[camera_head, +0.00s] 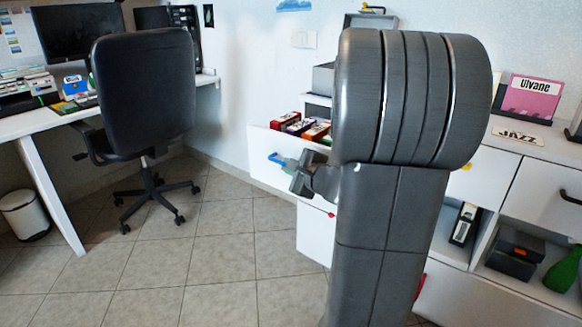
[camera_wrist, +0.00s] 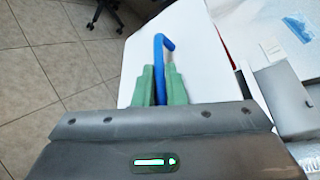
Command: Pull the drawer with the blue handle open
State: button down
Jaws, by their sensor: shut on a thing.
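The white drawer (camera_head: 262,173) with the blue handle (camera_head: 273,157) stands out from the cabinet, to the left of my arm in the head view. Its open top shows several colored boxes inside. In the wrist view, the blue handle (camera_wrist: 163,45) is a bent bar standing off the white drawer front (camera_wrist: 200,35). My gripper (camera_head: 284,162) is at the handle, with its green fingers on both sides of the bar in the wrist view (camera_wrist: 160,78). It is shut on the handle. My arm hides part of the drawer and cabinet in the head view.
An office chair (camera_head: 146,95) and a white desk (camera_head: 45,160) stand at the left, with a bin (camera_head: 24,215) below. Tiled floor (camera_head: 190,250) is free before the drawer. Open shelves on the right hold a dark box (camera_head: 515,250) and a green bottle (camera_head: 564,268).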

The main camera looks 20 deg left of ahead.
jog(key=c, duration=1.5)
grip_release()
jog(key=p+v, duration=0.3)
jog(key=v, duration=1.1)
jog(key=shift+a, duration=0.15)
jog(key=b+x, duration=0.3)
jog(key=x, duration=1)
jog(key=shift+w+a, duration=0.2)
jog(key=shift+w, duration=0.15)
jog(key=shift+f, duration=0.15)
